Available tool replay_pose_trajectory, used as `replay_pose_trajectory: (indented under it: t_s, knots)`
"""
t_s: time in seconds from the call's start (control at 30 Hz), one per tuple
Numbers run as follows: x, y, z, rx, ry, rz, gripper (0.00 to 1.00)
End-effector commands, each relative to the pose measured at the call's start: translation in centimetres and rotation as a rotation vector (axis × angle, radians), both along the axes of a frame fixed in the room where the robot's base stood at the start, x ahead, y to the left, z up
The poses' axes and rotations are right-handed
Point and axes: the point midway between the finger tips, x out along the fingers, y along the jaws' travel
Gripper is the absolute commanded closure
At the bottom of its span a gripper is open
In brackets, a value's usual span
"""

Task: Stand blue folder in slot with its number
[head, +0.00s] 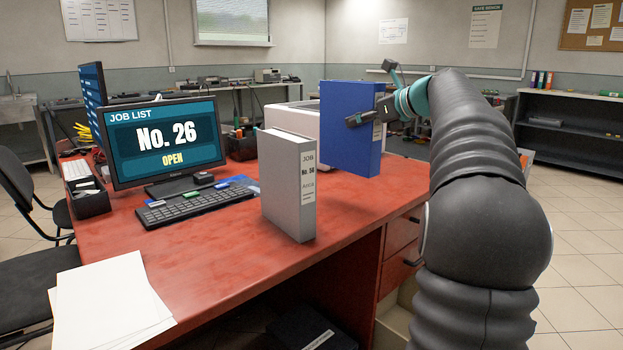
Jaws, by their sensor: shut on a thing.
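The blue folder (347,135) is upright near the far right part of the red desk. My gripper (372,95) is shut on its right spine side, with dark fingers at the upper part. A pale label shows on the spine, partly behind a finger; its number is too small to read. I cannot tell whether the folder's bottom touches the desk or hangs just above it. No numbered slot can be made out in this view.
A grey job folder (287,190) stands upright on the red desk (225,255). A white box-like object (290,125) is behind both folders. The monitor (165,140) reads "No. 26 OPEN". The keyboard (197,204) lies before it. A dark shelf (570,130) holds small binders.

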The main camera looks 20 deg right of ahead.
Motion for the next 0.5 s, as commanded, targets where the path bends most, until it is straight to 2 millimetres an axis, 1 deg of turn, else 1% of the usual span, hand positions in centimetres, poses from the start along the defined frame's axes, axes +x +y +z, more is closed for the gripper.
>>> replay_pose_trajectory:
  t_s: [0.03,0.3,0.4,0.5]
  knots:
    - [0.5,1.1,-0.5,0.001,0.0,0.006,1.0]
    - [3.4,5.4,-3.9,0.001,0.0,0.005,1.0]
    - [4.4,6.7,-4.8,0.0,0.0,0.002,1.0]
    - [5.0,7.6,-5.5,0.001,-0.001,0.001,1.0]
